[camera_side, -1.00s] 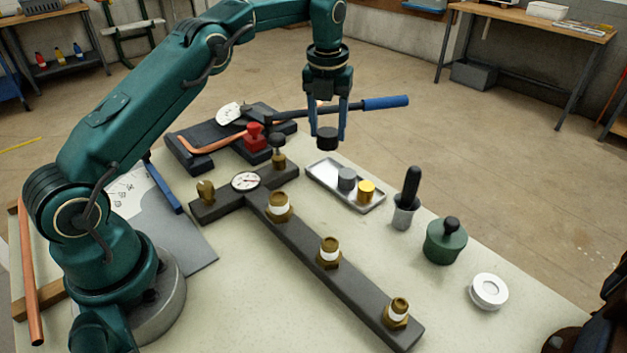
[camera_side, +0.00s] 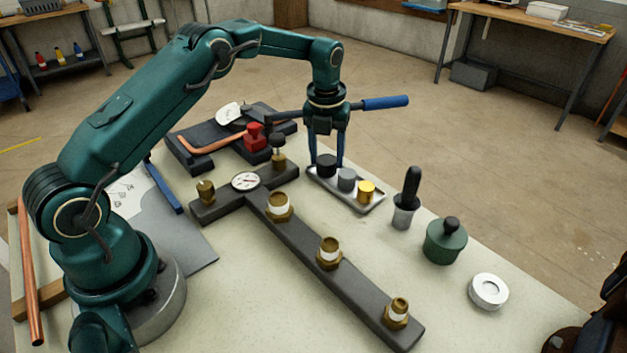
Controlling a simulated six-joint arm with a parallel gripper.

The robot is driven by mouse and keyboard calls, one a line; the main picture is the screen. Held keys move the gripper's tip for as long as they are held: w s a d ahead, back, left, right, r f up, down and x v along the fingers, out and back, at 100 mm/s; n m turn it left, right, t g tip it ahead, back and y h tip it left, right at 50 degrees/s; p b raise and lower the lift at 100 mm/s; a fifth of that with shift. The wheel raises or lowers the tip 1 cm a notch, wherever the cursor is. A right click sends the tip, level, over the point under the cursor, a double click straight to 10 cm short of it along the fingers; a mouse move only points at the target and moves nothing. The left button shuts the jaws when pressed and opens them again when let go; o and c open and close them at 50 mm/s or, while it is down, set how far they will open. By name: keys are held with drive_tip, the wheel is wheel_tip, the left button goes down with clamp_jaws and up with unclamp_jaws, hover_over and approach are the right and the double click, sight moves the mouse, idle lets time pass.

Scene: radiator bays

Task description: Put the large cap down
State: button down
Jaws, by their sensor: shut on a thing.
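The large cap, a black cylinder (camera_side: 326,166), is at the left end of the grey metal tray (camera_side: 360,206). My gripper (camera_side: 327,160) points straight down with its blue fingers shut on this black cap. The cap is low, at the tray's floor or just above it; I cannot tell whether it touches. Beside it in the tray stand a grey cap (camera_side: 347,179) and a yellow brass cap (camera_side: 366,191), both upright. The black cap is the widest of these caps.
A dark manifold bar with brass fittings (camera_side: 329,254) and a gauge (camera_side: 245,181) lies left of the tray. A black-handled brush in a cup (camera_side: 405,203), a green pot (camera_side: 445,240) and a white tape roll (camera_side: 488,291) stand to the right.

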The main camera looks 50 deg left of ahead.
drive_tip(key=shift+c, duration=1.3)
unclamp_jaws()
wheel_tip(320, 180, up, 11)
wheel_tip(320, 180, up, 7)
drive_tip(key=n+t, duration=0.1)
drive_tip(key=n, duration=0.6)
hover_over(326, 163)
drive_tip(key=s+d, duration=0.2)
drive_tip(key=s, duration=0.2)
drive_tip(key=s+d+r+n+t, duration=0.2)
drive_tip(key=s+d+r+n, duration=0.1)
drive_tip(key=s+n, duration=0.55)
drive_tip(key=s+d+f+n, duration=0.1)
drive_tip(key=s+f+n, duration=0.2)
drive_tip(key=s+n, duration=0.3)
drive_tip(key=s+d+f+n+t, duration=0.1)
drive_tip(key=s+f+n, duration=0.3)
drive_tip(key=s+n, duration=0.2)
drive_tip(key=shift+s+d+f+n+h, duration=0.2)
drive_tip(key=shift+n+h, duration=0.2)
drive_tip(key=shift+n, duration=0.45)
